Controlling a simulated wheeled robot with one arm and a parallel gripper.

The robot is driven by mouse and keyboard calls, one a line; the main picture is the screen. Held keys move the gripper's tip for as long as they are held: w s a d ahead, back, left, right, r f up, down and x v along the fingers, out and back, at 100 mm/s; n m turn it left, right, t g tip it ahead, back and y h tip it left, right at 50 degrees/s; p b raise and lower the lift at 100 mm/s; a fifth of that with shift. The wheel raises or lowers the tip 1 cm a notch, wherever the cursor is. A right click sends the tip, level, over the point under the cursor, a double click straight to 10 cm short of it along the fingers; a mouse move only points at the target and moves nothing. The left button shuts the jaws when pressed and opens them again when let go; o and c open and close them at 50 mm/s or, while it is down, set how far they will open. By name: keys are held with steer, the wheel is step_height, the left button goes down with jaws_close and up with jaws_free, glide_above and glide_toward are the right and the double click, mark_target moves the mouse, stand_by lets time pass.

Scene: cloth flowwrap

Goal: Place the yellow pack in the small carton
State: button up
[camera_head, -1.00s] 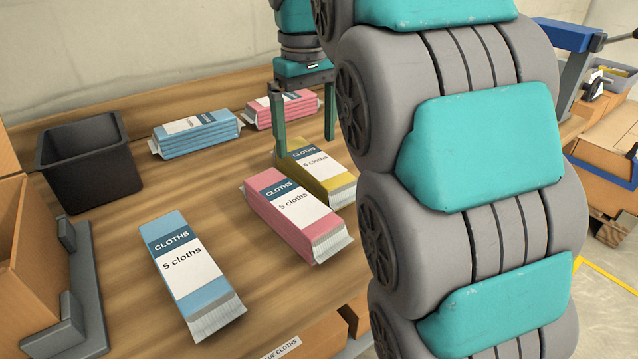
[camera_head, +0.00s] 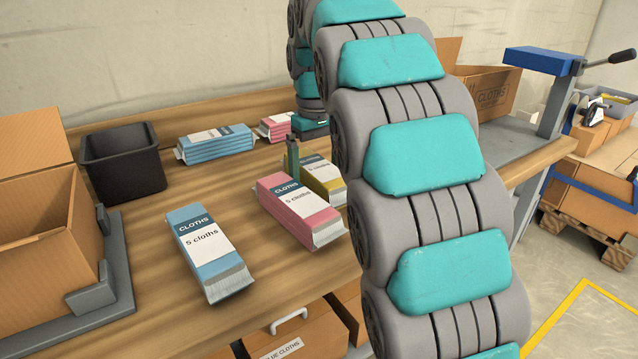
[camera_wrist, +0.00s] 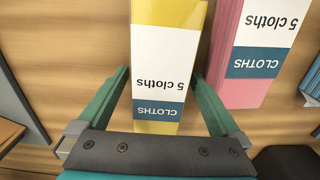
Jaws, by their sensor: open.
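The yellow pack (camera_head: 333,188), with a white and dark blue "CLOTHS" label, lies flat on the wooden bench behind the near pink pack. My arm partly hides it in the head view. My gripper (camera_head: 293,150) is down at the yellow pack, with one finger showing at its left side. In the wrist view the yellow pack (camera_wrist: 160,122) lies between the two green fingers of my open gripper (camera_wrist: 160,78), with a gap on each side. An open carton (camera_head: 35,255) stands at the left; another open carton (camera_head: 492,92) stands at the back right. I cannot tell which is the small one.
A pink pack (camera_head: 300,211) lies close beside the yellow one. Blue packs (camera_head: 208,247) (camera_head: 216,143) and a far pink pack (camera_head: 274,127) lie around. A black bin (camera_head: 122,165) stands at the back left. A grey bracket (camera_head: 118,265) edges the left carton.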

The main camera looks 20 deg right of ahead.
steer(key=c, duration=1.4)
steer(key=shift+c, duration=0.2)
steer(key=shift+r, duration=0.15)
